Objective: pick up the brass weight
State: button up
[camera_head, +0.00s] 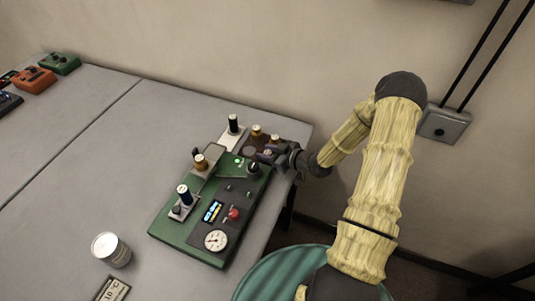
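Small brass-coloured cylinders stand at the back of the green device (190,230). One brass piece (257,131) is on a dark brown base at the back right. Another brass piece with a pale top (201,163) is on the device's left side. Which of them is the brass weight I cannot tell. My gripper (262,156) reaches in from the right, low over the device's back right corner. It is just in front of the back brass piece and near a dark knob (253,168). The finger gap is too small and dark to judge, and anything between the fingers is hidden.
Dark posts (233,124) and (184,195) stand around the device, which also carries a gauge (215,240) and a red button (234,213). A white can (111,252) stands front left. Coloured boxes (34,80) sit far left. The grey table (90,170) is clear between.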

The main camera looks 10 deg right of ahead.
aim_at(268, 152)
grip_shut()
dwell(0.3)
notch_tip(268, 152, up, 10)
jog(key=shift+b, duration=0.65)
dwell(0.4)
